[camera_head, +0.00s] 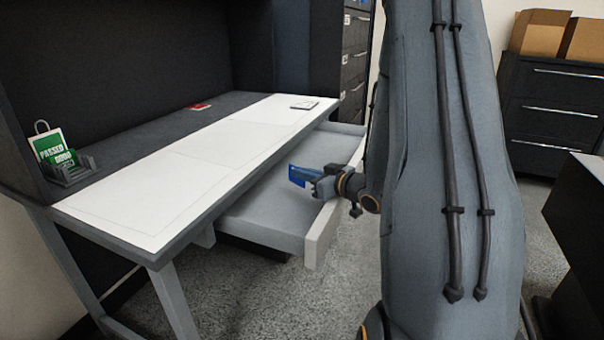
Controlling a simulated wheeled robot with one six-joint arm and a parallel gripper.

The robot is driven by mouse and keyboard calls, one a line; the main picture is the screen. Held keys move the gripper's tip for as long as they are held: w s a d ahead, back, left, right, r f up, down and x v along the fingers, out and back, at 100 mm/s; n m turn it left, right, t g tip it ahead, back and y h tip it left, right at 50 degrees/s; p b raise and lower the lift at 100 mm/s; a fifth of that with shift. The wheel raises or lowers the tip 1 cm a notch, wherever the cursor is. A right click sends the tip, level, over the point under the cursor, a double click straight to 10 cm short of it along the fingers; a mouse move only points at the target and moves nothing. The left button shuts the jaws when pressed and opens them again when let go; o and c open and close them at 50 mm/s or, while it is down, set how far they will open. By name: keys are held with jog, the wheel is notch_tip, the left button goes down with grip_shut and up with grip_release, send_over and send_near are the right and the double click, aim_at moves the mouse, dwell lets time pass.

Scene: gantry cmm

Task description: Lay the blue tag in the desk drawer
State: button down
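The blue tag (299,175) is in the jaws of my gripper (316,178), which looks shut on it. The tag sticks out to the left of the fingers. Both show in front of the open desk drawer (268,203), near its front panel; I cannot tell how high the tag is above the drawer floor. The drawer is pulled out from under the desk (190,165), and the part of its floor that I see is bare. My arm hides part of the right side of the view.
On the desk are a green tag (50,146) in a dark holder (72,171), a red tag (200,106) and a small flat white item (304,105). Dark drawer cabinets (553,112) stand at the back, with cardboard boxes (541,32) on the right one. Grey floor shows below.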

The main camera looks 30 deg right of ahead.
jog(key=c, duration=2)
grip_release()
jog(key=shift+s+f, duration=0.1)
jog(key=shift+f, duration=0.25)
jog(key=shift+c, duration=0.2)
jog(key=shift+o, duration=0.2)
jog(key=shift+f, duration=0.1)
jog(key=shift+s, duration=0.1)
